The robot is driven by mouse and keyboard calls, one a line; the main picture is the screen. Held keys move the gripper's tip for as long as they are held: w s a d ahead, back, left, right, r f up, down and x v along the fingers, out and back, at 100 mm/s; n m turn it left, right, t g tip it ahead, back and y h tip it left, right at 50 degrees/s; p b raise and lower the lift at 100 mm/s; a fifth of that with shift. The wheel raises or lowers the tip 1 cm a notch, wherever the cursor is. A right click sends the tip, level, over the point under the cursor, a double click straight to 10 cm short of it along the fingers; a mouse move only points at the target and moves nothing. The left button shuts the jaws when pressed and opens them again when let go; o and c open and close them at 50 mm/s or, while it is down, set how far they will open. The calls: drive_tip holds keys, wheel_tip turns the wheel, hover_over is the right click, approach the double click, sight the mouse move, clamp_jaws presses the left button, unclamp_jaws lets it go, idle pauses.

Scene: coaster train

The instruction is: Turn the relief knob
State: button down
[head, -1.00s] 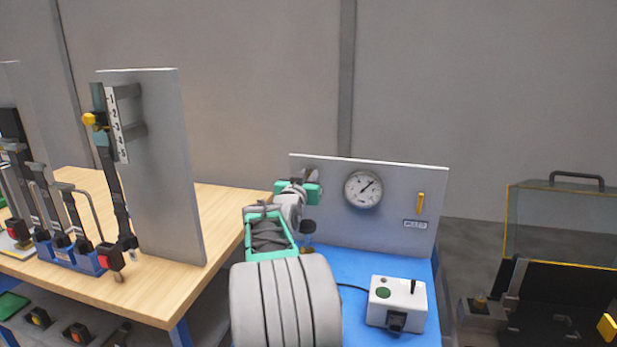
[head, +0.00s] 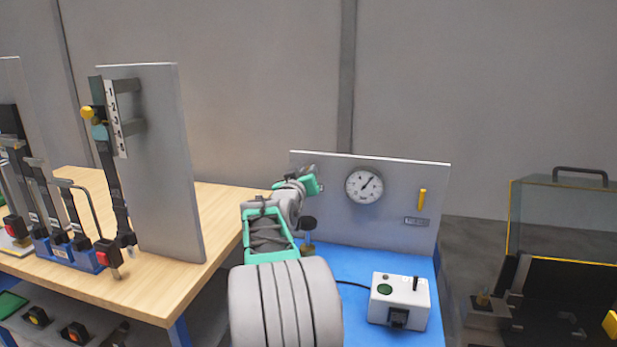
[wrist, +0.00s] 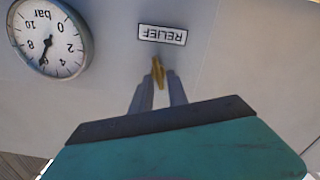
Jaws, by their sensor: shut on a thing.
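The relief knob (wrist: 157,72) is a small brass-yellow piece on the grey panel, beside the upside-down RELIEF label (wrist: 163,35) in the wrist view. My gripper (wrist: 158,84) is shut on it, with one grey finger on each side. In the head view my gripper (head: 311,176) is at the panel's left part, and my arm and gripper hide the knob. The round pressure gauge (head: 364,186) is to the right of my gripper, and it also shows in the wrist view (wrist: 47,40). Its needle points near 6.
A yellow handle (head: 422,200) is on the panel's right side. A white control box (head: 399,301) stands on the blue bench top (head: 352,265). A wooden table (head: 215,205) with an upright grey board (head: 160,165) is at left.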

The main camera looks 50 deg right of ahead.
drive_tip(key=n, duration=0.4)
drive_tip(key=shift+w+a+f+n+b, duration=0.1)
drive_tip(key=shift+w+f+n+b, duration=0.1)
drive_tip(key=shift+n+b, duration=0.15)
idle(0.4)
drive_tip(key=c, duration=1.3)
unclamp_jaws()
drive_tip(key=b+v, duration=0.1)
drive_tip(key=v, duration=0.6)
drive_tip(key=shift+a, duration=0.4)
drive_tip(key=shift+s, duration=0.15)
